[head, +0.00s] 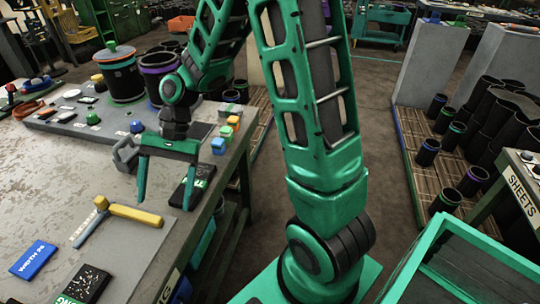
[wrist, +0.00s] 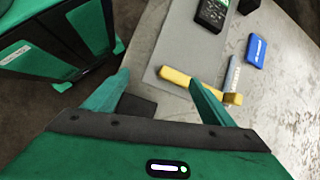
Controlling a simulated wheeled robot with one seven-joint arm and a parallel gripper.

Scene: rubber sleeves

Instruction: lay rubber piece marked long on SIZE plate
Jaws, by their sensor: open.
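My gripper (head: 165,203) is open over the worktable, with nothing between its fingers. A flat black piece (head: 198,184) with pale green marking lies by the right fingertip near the table edge; in the wrist view a dark block (wrist: 138,104) shows between the fingers, partly hidden by the gripper. Another black piece (head: 86,281), with white speckles and lettering ending in "NG", lies at the near end of a grey sheet (head: 130,251); it also shows in the wrist view (wrist: 212,14). I cannot read "SIZE" on any plate.
A yellow-headed hammer-like tool (head: 132,213) lies on the grey sheet, and a blue lettered block (head: 34,259) lies left of it. Small coloured blocks (head: 226,132) and large black drums (head: 121,77) stand farther back. A green bin (head: 450,262) and a "SHEETS" table are at right.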

